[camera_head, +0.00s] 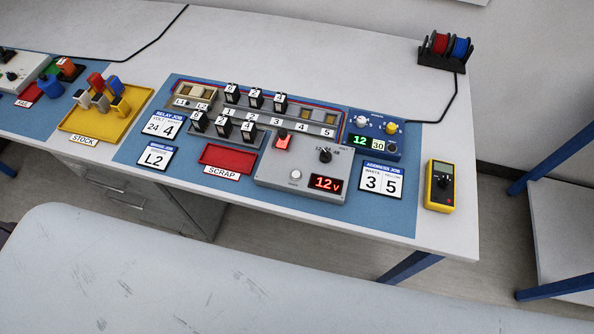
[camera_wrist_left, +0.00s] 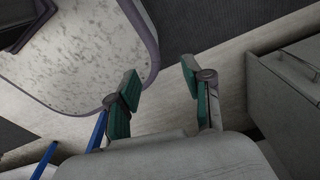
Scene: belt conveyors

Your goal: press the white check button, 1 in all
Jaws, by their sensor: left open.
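In the head view a grey test box (camera_head: 304,170) stands on the blue mat on the bench. The white check button (camera_head: 295,174) is a small round button on its front left, beside a red display (camera_head: 326,183) reading 12v. A black knob (camera_head: 325,155) and a red-lit part (camera_head: 283,142) are also on the box. In the left wrist view my left gripper (camera_wrist_left: 158,92) is open and empty, its two green-padded fingers apart. It is away from the box, with floor and a drawer cabinet behind it. My right gripper is in neither view.
A red scrap tray (camera_head: 228,158) lies left of the box, and a yellow stock tray (camera_head: 93,121) is farther left. A blue panel (camera_head: 373,134) stands behind right, a yellow multimeter (camera_head: 440,187) at the right. A rail (camera_head: 262,121) with black relays runs behind. Job cards (camera_head: 381,181) lie around.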

